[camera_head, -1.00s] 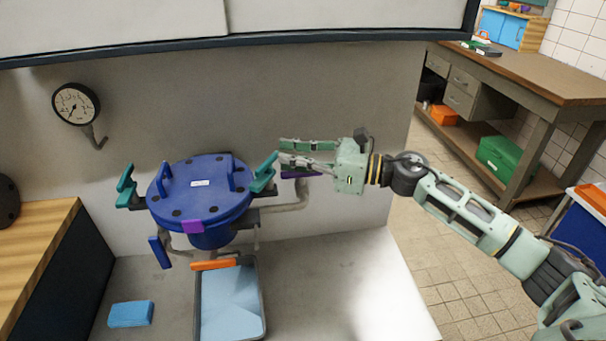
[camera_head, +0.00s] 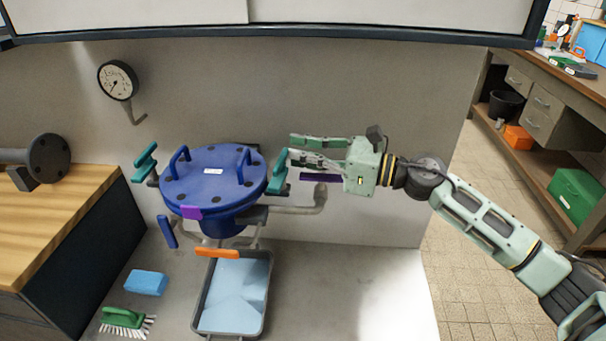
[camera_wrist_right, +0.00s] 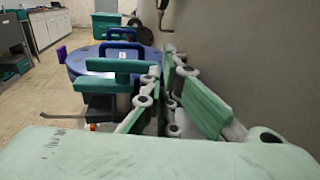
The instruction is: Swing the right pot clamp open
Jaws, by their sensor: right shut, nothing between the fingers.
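The blue pot (camera_head: 212,185) has a round bolted lid with two upright handles. The right pot clamp (camera_head: 279,174), teal, stands at the lid's right edge, tilted slightly. The left pot clamp (camera_head: 145,163), also teal, is at the lid's left edge. My right gripper (camera_head: 291,152) is shut and empty, its fingertips at the upper end of the right clamp; whether they touch it I cannot tell. The right wrist view shows the clamp (camera_wrist_right: 118,67) just beyond the fingers, with the lid behind. My left gripper is out of view.
A grey wall with a pressure gauge (camera_head: 117,80) stands close behind. A purple bar (camera_head: 320,178) and a bent pipe (camera_head: 320,199) lie below my gripper. A grey tray (camera_head: 267,290), blue sponge (camera_head: 147,283) and green brush (camera_head: 123,317) are in front. The counter's right front is clear.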

